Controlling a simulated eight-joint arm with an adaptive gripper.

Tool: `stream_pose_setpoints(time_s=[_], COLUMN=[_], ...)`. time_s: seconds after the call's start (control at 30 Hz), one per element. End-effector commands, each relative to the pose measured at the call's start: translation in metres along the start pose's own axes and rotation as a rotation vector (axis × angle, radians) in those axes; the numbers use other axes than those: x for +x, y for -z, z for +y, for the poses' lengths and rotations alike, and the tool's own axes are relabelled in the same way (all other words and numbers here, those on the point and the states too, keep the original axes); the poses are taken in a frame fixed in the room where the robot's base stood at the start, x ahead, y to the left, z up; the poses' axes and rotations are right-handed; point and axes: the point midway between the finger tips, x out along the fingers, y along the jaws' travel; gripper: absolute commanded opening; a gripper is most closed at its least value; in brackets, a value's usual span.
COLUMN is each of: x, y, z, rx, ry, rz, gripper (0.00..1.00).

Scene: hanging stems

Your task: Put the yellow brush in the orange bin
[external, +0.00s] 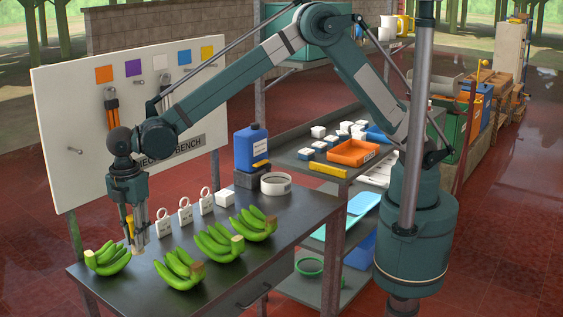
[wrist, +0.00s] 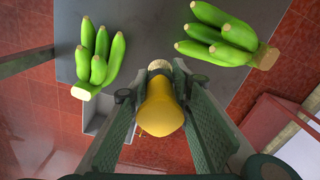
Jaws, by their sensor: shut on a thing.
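In the external view only a small strip of the yellow brush (external: 130,226) shows between the fingers. It appears to be held above the bench, but the exact gap is unclear. The orange bin (external: 366,160) is a shallow open tray on the shelf unit at the right, well away from my gripper.
Green banana bunches (external: 108,259) lie on the bench (external: 250,283) around my gripper. Padlocks (external: 185,213), a blue jug (external: 251,148) and a grey ring (external: 275,184) stand farther right. A white tool board (external: 60,120) rises behind. White blocks (external: 318,131) lie near the bin.

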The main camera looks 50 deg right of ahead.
Motion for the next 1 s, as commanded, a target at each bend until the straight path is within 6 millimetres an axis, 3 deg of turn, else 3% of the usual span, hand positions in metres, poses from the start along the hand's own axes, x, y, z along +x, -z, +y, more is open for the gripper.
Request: stream_pose_setpoints(time_s=[0.43,0.7,1.0], x=[-0.015,-0.023,-0.031], y=[-0.166,-0.264,-0.361], z=[0.006,-0.007,-0.023], rx=[0.145,0.221,0.288], ry=[0.0,0.0,0.0], rz=[0.0,0.0,0.0], gripper=[0.09,0.09,0.09])
